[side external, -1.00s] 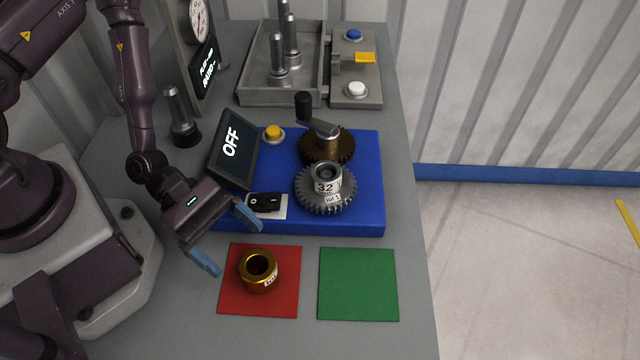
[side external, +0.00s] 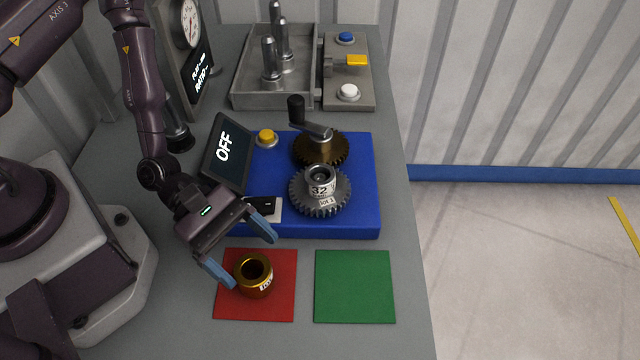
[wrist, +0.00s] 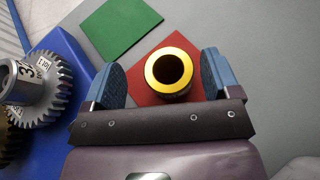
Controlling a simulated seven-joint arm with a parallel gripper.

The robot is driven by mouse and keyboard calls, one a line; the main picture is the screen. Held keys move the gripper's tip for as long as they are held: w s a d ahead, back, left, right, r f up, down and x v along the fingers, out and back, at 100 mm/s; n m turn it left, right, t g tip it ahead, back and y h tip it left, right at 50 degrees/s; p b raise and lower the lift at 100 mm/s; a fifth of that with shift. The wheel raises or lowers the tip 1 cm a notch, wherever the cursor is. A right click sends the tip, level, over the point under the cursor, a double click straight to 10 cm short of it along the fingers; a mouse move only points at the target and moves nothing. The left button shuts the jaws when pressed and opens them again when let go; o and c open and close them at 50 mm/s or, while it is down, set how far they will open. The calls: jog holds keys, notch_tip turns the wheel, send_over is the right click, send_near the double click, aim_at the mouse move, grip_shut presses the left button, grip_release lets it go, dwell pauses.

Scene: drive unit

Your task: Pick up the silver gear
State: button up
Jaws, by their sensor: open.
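The silver gear (side external: 334,204) sits on the blue base (side external: 366,180), with a white label reading 32 on its hub. It meets or nearly meets a dark bronze gear (side external: 337,153) with a crank handle behind it. In the wrist view the silver gear (wrist: 47,95) is at the left, outside my jaws. My gripper (side external: 244,256) is open and empty, left of the silver gear and near the red square (side external: 283,307). In the wrist view my open fingers (wrist: 162,82) frame a gold collar (wrist: 168,72), which also shows on the red square in the side view (side external: 254,280).
A green square (side external: 354,286) lies right of the red one and is bare. A tilted OFF display (side external: 226,152), a yellow button (side external: 266,138) and a black rocker switch (side external: 262,204) are near my arm. A grey tray with pegs (side external: 240,98) stands at the back.

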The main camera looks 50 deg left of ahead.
jog(key=shift+m+g, duration=0.6)
jog(key=shift+m, duration=0.1)
jog(key=d, duration=0.2)
jog(key=w+d+r, duration=0.1)
jog(key=d, duration=0.1)
jog(key=d+r, duration=0.1)
jog(key=d, duration=0.1)
jog(key=shift+w+d, duration=0.15)
jog(key=shift+w, duration=0.1)
jog(key=shift+w+d+r+m+g+y, duration=0.2)
jog(key=shift+w+d+m+y, duration=0.15)
jog(key=shift+d, duration=0.25)
jog(key=shift+w+d+r+m+g+y, duration=0.15)
jog(key=shift+w+d+m+g+y, duration=0.05)
jog(key=shift+d+m+y, duration=0.3)
jog(key=shift+w+d+f+m+y, duration=0.1)
jog(key=shift+w+m+y, duration=0.65)
jog(key=shift+w, duration=0.1)
jog(key=w+a+r+m+y, duration=0.8)
jog(key=w+a+r+y, duration=0.2)
jog(key=w+r, duration=0.25)
send_over(320, 177)
notch_tip(320, 177, down, 6)
jog(key=shift+s+f, duration=0.15)
jog(key=shift+w+f, duration=0.2)
jog(key=shift+f, duration=2.85)
jog(key=shift+c, duration=0.4)
